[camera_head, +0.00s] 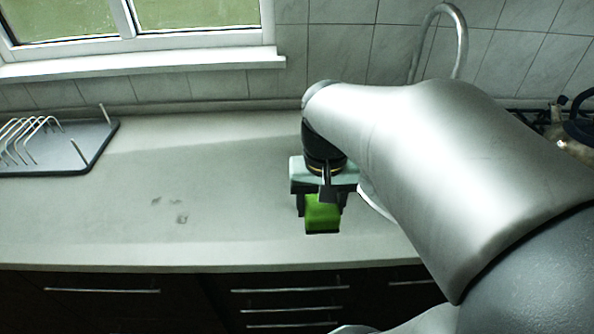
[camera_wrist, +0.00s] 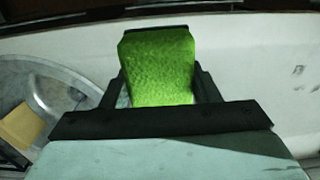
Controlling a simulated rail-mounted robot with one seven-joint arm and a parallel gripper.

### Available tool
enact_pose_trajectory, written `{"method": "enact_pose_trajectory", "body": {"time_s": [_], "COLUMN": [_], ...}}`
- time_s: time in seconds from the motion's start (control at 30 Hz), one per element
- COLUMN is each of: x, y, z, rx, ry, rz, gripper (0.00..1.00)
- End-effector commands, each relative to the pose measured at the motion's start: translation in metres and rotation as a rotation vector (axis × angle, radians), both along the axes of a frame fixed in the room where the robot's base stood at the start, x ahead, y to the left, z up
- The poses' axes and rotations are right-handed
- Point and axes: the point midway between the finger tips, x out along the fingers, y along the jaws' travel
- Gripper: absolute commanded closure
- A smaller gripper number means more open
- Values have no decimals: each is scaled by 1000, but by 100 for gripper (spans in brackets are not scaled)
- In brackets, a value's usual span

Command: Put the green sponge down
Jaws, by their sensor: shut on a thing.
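The bright green sponge (camera_head: 322,212) is held between the fingers of my gripper (camera_head: 322,205), near the front edge of the worktop in the head view. The sponge also shows in the wrist view (camera_wrist: 159,68), with a dark finger on each side of it. My gripper is shut on the sponge and points downward. I cannot tell whether the sponge's underside touches the worktop.
The grey worktop (camera_head: 200,220) is mostly clear left of my gripper, with a few dark marks. A dish rack (camera_head: 60,148) stands far left. A sink (camera_wrist: 50,95) with a yellowish item (camera_wrist: 20,127) shows in the wrist view. A tap (camera_head: 462,40) rises behind my arm.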

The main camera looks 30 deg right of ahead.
Motion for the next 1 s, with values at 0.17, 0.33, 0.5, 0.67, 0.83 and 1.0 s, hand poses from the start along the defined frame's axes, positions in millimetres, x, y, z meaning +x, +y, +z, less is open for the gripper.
{"method": "enact_pose_trajectory", "body": {"time_s": [0.17, 0.33, 0.5, 0.67, 0.83, 1.0], "x": [4, 42, 82, 104, 118, 126], "y": [-4, -16, -29, -37, -41, -44], "z": [-8, -25, -44, -76, -92, -107], "rx": [1, 2, 1, 1, 0, 1], "ry": [4, 8, 5, 5, 1, 3], "rz": [-6, -7, -5, -6, -6, -6], "gripper": [69, 69, 69, 69, 69, 69]}}
